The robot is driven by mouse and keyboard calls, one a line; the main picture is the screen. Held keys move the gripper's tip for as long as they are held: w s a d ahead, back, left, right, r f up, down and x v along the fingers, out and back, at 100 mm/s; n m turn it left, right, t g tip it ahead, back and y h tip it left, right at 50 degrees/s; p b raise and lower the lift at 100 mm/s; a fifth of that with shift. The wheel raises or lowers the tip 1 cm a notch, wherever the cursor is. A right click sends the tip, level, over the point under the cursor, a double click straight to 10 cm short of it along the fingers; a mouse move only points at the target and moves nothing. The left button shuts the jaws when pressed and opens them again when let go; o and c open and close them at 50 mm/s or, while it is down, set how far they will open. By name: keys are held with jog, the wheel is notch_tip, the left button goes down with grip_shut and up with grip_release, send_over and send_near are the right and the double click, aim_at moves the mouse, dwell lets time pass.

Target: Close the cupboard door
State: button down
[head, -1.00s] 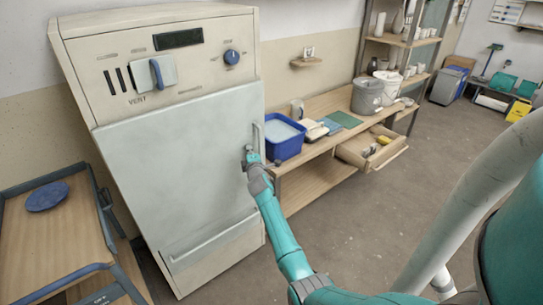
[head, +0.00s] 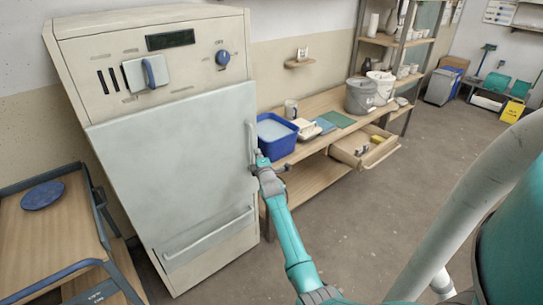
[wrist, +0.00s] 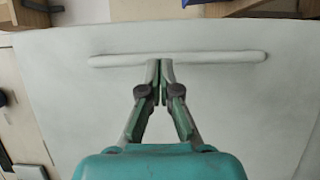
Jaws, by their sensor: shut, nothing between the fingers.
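The cupboard (head: 95,45) is a tall off-white cabinet at the left of the head view, with a control panel on top. Its large pale door (head: 170,155) looks shut or nearly shut; I cannot tell whether a gap remains. The upright door handle (head: 251,138) is near the door's right edge; it also shows as a long bar in the wrist view (wrist: 215,57). My gripper (head: 261,158) is at the handle's lower part in the head view. In the wrist view my gripper (wrist: 160,62) has its fingertips together at the bar's middle, empty. Contact is unclear.
A blue tub (head: 275,138) and grey bucket (head: 360,96) stand on a wooden bench right of the cupboard. An open drawer (head: 365,158) juts from the bench. A trolley (head: 65,225) stands at the left front.

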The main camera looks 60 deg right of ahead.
jog(key=shift+s+d, duration=0.4)
jog(key=shift+s, duration=0.4)
jog(key=shift+s+d, duration=0.35)
jog(key=shift+s, duration=0.5)
jog(key=shift+s+d, duration=0.4)
jog(key=shift+s, duration=0.4)
